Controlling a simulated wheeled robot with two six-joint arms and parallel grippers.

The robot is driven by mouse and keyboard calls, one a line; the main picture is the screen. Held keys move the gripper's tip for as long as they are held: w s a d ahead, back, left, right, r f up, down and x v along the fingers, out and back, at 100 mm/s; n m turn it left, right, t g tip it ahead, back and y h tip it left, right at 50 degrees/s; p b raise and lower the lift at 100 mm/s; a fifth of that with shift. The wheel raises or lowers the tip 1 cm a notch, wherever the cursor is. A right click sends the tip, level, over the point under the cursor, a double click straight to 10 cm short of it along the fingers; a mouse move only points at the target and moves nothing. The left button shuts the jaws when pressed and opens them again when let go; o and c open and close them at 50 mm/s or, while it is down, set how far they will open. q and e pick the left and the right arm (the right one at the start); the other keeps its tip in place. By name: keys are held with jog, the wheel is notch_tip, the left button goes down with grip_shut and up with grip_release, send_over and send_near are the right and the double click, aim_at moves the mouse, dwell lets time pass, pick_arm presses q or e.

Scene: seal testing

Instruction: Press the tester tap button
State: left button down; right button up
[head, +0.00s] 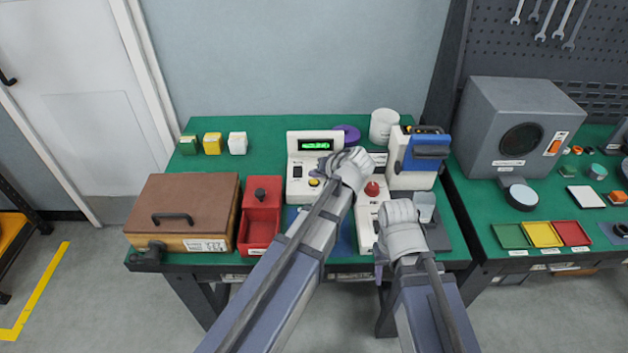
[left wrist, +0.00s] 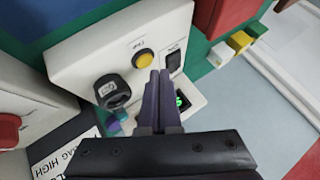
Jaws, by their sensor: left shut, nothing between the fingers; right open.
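The tester is a white box (head: 302,168) with a green lit display (head: 315,145), a black rocker switch and a yellow button (head: 313,182). In the left wrist view its yellow button (left wrist: 143,58) sits between the rocker switch (left wrist: 174,60) and a black knob (left wrist: 111,91). My left gripper (left wrist: 160,74) is shut and empty, its fingertips close beside the yellow button in that view; I cannot tell if they touch the panel. In the head view the left wrist hides part of the tester. My right gripper (head: 400,222) is open at the bench front; its fingers are mostly hidden.
A red-knobbed white box (head: 366,218) stands right of the tester, near both arms. A red bin (head: 260,222) and brown-lidded box (head: 180,205) stand to the left. A blue and white device (head: 412,175) and a white cylinder (head: 383,125) stand behind right. Green bench surface shows at back left.

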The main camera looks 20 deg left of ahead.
pick_arm(q)
notch_tip(320, 180, up, 5)
jog(key=p, duration=0.5)
dwell(0.3)
dwell(0.4)
jog(key=shift+s+d+f, duration=0.1)
jog(key=shift+s, duration=0.1)
jog(key=s+d+f+m+g+h, duration=0.2)
jog(key=s+d, duration=0.4)
jog(key=s, duration=0.5)
jog(key=s+d+f+m+g+h, duration=0.3)
jog(key=s+d, duration=0.3)
jog(key=s, duration=0.5)
jog(key=shift+s+d+f+g+h, duration=0.15)
jog(key=shift+s+f+g+h, duration=0.3)
jog(key=shift+f, duration=0.2)
